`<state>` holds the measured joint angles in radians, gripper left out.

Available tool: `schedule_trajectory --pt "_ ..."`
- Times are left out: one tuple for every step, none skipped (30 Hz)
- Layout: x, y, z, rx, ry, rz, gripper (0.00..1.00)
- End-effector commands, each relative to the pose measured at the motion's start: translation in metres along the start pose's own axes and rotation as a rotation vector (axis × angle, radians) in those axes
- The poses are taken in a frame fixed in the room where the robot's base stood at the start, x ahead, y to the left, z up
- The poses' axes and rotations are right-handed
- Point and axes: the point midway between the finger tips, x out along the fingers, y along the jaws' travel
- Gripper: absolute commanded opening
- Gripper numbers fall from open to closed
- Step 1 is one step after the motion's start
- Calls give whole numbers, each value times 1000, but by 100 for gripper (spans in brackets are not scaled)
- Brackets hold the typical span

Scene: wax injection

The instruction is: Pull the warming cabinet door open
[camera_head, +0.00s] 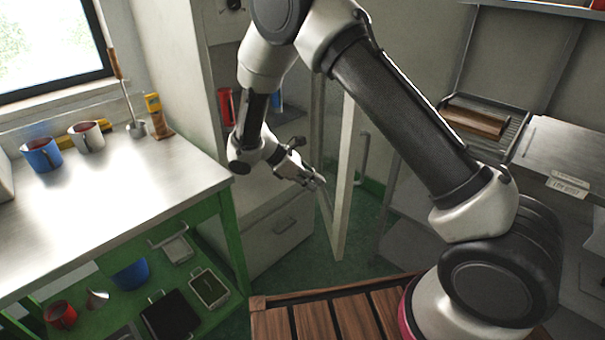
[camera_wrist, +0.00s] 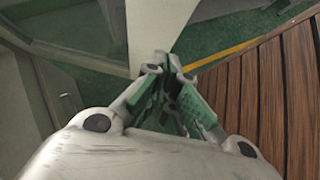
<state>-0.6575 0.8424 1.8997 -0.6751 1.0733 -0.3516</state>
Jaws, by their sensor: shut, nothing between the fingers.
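The warming cabinet (camera_head: 205,60) stands at the back middle. Its door (camera_head: 344,170), a glass panel in a pale frame, stands swung open, edge towards me, with the handle (camera_head: 364,155) on its right, outer side. My gripper (camera_head: 318,183) is at the opening, left of the door's free edge, on its inner side. In the wrist view the shut, empty fingertips (camera_wrist: 168,60) point at the pale door frame (camera_wrist: 152,30). I cannot tell whether they touch it. A red thing (camera_head: 226,106) shows inside the cabinet, partly hidden by my arm.
A steel-topped bench (camera_head: 120,190) stands at left with a blue mug (camera_head: 41,155), a white mug (camera_head: 87,136) and a ladle (camera_head: 135,128). A wooden slatted platform (camera_head: 330,320) lies in front. Green floor (camera_head: 300,262) is clear below the door.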

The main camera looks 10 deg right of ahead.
Motion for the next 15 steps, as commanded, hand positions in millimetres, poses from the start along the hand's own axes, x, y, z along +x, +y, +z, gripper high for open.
schedule_trajectory --pt "12 -1 0 0 -2 -4 0" --pt "17 -1 0 0 -2 -3 0" --pt "22 0 4 1 0 -3 0" --pt "26 0 8 2 0 -3 0" --pt "28 0 12 2 0 -2 0" --pt "32 -1 16 2 0 -2 0" --pt "35 -1 18 2 0 -2 0" --pt "37 0 20 2 1 -2 0" --pt "39 0 23 2 1 -1 0" --pt "41 0 24 3 1 -1 0" --pt "42 0 26 2 1 -1 0" --pt "43 0 27 2 1 -1 0" --pt "44 0 28 2 1 -1 0" --pt "44 0 28 2 1 -1 0" --pt "45 0 28 2 1 -1 0"
